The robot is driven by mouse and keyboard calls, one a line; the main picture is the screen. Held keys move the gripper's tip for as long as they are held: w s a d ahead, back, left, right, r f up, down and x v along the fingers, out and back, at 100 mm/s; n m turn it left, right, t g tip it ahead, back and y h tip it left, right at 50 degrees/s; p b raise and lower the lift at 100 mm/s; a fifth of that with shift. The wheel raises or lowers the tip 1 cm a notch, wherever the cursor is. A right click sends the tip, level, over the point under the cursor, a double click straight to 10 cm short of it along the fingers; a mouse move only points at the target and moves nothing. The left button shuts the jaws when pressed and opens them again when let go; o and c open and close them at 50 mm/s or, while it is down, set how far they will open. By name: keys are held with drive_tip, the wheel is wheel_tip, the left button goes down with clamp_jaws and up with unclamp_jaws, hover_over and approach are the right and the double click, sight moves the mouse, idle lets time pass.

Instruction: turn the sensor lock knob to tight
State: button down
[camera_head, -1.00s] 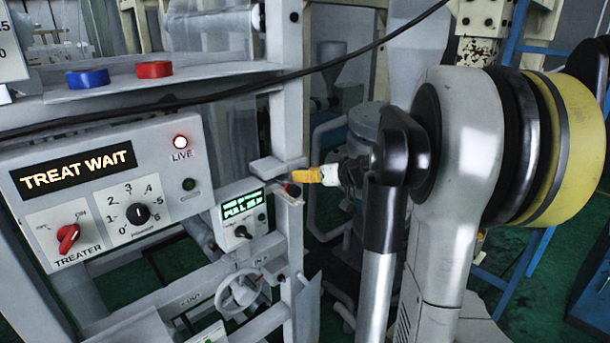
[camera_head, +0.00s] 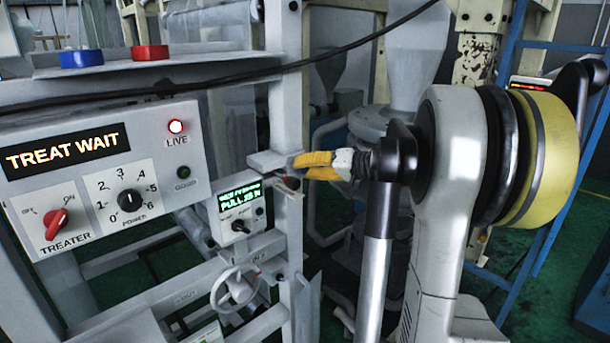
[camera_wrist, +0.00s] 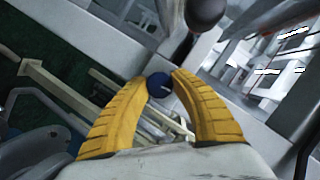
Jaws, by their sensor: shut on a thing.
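A small dark blue round knob (camera_wrist: 159,85) with a pale line on its face sits between the tips of my yellow fingers in the wrist view. I take it for the sensor lock knob; no label on it can be read. My gripper (camera_wrist: 160,79) is shut on it, one finger on each side. In the head view my gripper (camera_head: 297,161) reaches left to a grey bracket (camera_head: 274,160) on the machine's upright post. The knob is hidden there by the fingers and bracket.
A dark ball (camera_wrist: 204,12) stands close beyond the fingers. The treater panel (camera_head: 100,175) reads "TREAT WAIT". A small display (camera_head: 240,201) and a handwheel (camera_head: 236,290) are below left. A black cable (camera_head: 225,80) crosses above.

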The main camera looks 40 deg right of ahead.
drive_tip(key=m+y+b, duration=0.1)
drive_tip(key=m, duration=0.1)
drive_tip(key=m+t+y+b, duration=0.1)
drive_tip(key=m+b, duration=0.1)
drive_tip(key=shift+f+b, duration=0.2)
drive_tip(key=shift+b, duration=0.1)
drive_tip(key=shift+r+m+t+y+b, duration=0.15)
drive_tip(key=shift+m+t+b, duration=0.25)
drive_tip(key=shift+m+b, duration=0.5)
drive_tip(key=shift+m+t+y+b, duration=0.25)
drive_tip(key=shift+m+t+b, duration=0.2)
drive_tip(key=shift+m, duration=0.85)
drive_tip(key=c, duration=1)
unclamp_jaws()
drive_tip(key=shift+w, duration=0.15)
drive_tip(key=shift+c, duration=0.2)
drive_tip(key=v, duration=1.2)
